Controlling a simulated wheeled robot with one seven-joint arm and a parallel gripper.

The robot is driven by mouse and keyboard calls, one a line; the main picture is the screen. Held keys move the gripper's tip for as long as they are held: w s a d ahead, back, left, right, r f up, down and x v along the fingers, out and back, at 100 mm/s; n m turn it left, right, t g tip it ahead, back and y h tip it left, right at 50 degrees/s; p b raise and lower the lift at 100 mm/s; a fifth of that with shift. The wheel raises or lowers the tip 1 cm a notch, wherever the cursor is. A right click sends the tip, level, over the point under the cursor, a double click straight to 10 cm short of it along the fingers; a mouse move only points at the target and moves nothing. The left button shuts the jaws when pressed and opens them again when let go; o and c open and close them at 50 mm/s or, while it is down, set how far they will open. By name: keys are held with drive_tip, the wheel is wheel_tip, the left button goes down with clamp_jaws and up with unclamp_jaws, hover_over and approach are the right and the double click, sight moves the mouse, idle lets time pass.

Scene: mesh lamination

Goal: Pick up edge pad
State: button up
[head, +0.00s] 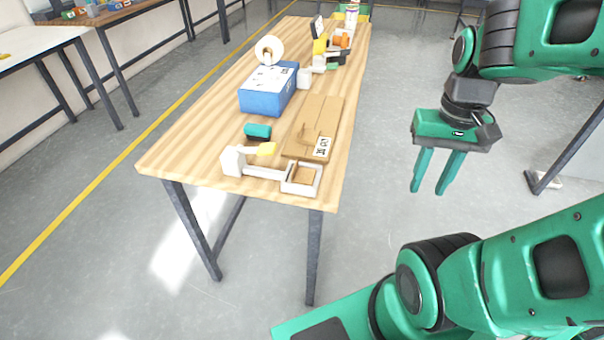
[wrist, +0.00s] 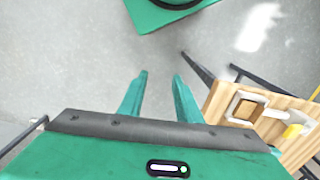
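My gripper (head: 428,192) hangs over the floor to the right of the wooden table, its two fingers pointing down, apart and empty. The fingers also show apart in the wrist view (wrist: 160,75), with only floor between them. No part is marked as the edge pad, so I cannot tell which it is. A small tan block (head: 303,175) sits in a white square frame at the table's near end; it also shows in the wrist view (wrist: 245,110). A yellow piece (head: 266,149) is on the white fixture (head: 233,161). A teal piece (head: 257,130) lies behind it.
The wooden table (head: 190,145) also bears a brown cardboard piece (head: 320,115) with a label, a blue box (head: 268,99), a white roll (head: 269,49) and several items at the far end. Grey floor is clear between table and gripper. Other benches stand at upper left.

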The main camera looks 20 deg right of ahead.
drive_tip(key=o, duration=0.3)
drive_tip(key=shift+w+a+r, duration=0.35)
drive_tip(key=shift+w+r, duration=0.15)
drive_tip(key=shift+r, duration=0.1)
hover_over(305, 176)
drive_tip(key=shift+m, duration=0.4)
wheel_tip(305, 176, down, 5)
drive_tip(key=shift+s+a+f, duration=0.1)
drive_tip(key=shift+f, duration=3.2)
